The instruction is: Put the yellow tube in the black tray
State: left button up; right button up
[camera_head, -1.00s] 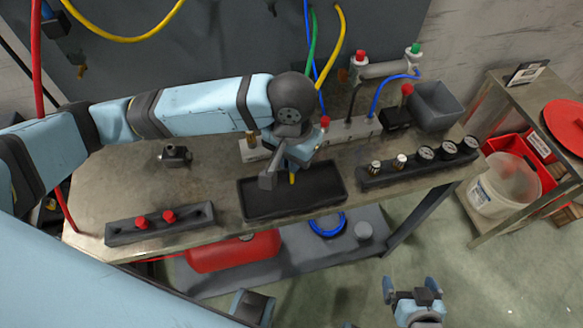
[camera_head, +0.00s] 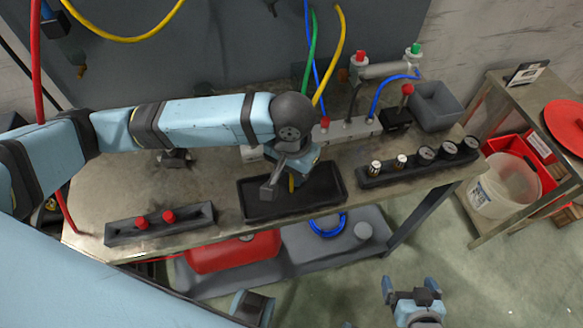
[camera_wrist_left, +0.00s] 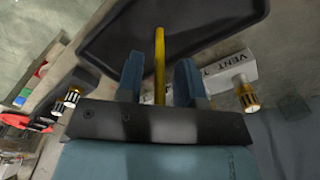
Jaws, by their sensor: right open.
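The black tray (camera_head: 322,190) lies on the workbench, and its dark surface (camera_wrist_left: 215,25) fills the top of the left wrist view. My left gripper (camera_head: 281,186) points down over the tray's left half. In the left wrist view its two fingers (camera_wrist_left: 158,65) stand apart, with a visible gap on each side of the yellow tube (camera_wrist_left: 159,60). Only a short piece of the tube (camera_head: 291,183) shows in the head view, beside a finger. I cannot tell whether it rests on the tray floor. My right gripper (camera_head: 410,285) is open and empty, in front of the bench.
A dark holder with two red knobs (camera_head: 155,221) lies left of the tray. A dark rack of gauges and fittings (camera_head: 420,165) lies right of it. A grey bin (camera_head: 436,106) stands at the back right. A white block marked VENT (camera_wrist_left: 232,68) is near the tray.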

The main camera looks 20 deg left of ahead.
pick_arm(q)
notch_tip(320, 180, up, 12)
jog(key=p, duration=0.1)
jog(key=shift+r, duration=0.15)
dwell(0.6)
